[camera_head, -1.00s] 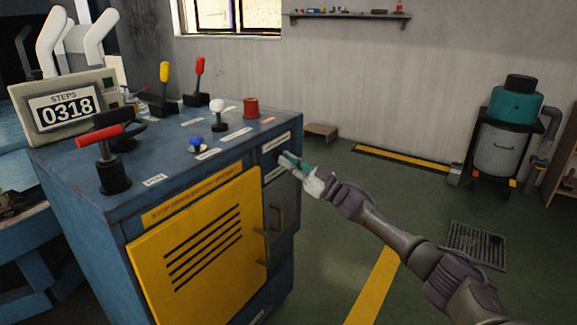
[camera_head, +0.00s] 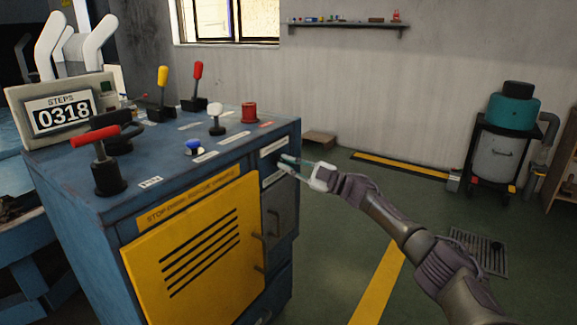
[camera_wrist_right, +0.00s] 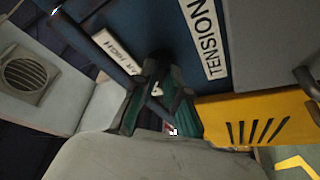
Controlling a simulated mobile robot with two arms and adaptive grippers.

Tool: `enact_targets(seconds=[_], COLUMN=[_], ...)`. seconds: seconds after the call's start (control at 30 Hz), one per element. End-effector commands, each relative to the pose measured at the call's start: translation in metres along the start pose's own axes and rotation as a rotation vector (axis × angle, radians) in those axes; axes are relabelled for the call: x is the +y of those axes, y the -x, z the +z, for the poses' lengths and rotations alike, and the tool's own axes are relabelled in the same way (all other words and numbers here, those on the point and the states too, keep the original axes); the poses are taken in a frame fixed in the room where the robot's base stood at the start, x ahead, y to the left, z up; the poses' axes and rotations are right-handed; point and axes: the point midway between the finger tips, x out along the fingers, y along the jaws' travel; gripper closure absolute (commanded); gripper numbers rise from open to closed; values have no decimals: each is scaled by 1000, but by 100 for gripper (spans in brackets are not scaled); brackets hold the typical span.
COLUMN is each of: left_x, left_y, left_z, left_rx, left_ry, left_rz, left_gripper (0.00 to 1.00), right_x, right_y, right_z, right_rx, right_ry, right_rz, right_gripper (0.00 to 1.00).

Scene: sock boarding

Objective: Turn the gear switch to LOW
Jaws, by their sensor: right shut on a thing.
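The gear switch is a small dark knob (camera_wrist_right: 156,88) on the narrow right side of the blue cabinet (camera_head: 80,182). In the right wrist view it sits between my teal fingers, which hide much of it. A white label (camera_wrist_right: 117,50), reading upside down and seeming to say HIGH, lies beside it. My right gripper (camera_head: 287,161) is shut on the switch, just under the upper label strip (camera_head: 274,146). It also shows in the right wrist view (camera_wrist_right: 158,108). I cannot tell which setting the switch points to. My left gripper is not in view.
A TENSION label (camera_wrist_right: 203,38) is near my fingers. The yellow door (camera_head: 195,250) has handles by its right edge. Red (camera_head: 198,85) and yellow (camera_head: 162,80) levers, a white knob (camera_head: 216,108) and a red button (camera_head: 249,113) stand on top.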

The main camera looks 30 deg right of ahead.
Motion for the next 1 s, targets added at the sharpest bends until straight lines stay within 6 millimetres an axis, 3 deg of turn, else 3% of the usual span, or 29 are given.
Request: enact_targets(seconds=[0.4,0.43,0.57,0.87,1.0], left_x=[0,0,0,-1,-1], left_y=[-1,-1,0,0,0], left_z=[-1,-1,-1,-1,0], left_rx=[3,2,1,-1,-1], left_ry=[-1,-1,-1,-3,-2], left_rz=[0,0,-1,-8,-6], left_gripper=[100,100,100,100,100], right_x=[-2,-2,-1,0,-1], right_y=[0,0,0,1,13], right_z=[1,1,0,0,2], right_rx=[-1,-1,-1,0,-4], right_ry=[9,9,8,7,7], right_rz=[-6,-6,-5,-3,-4], right_gripper=[100,84,63,62,62])
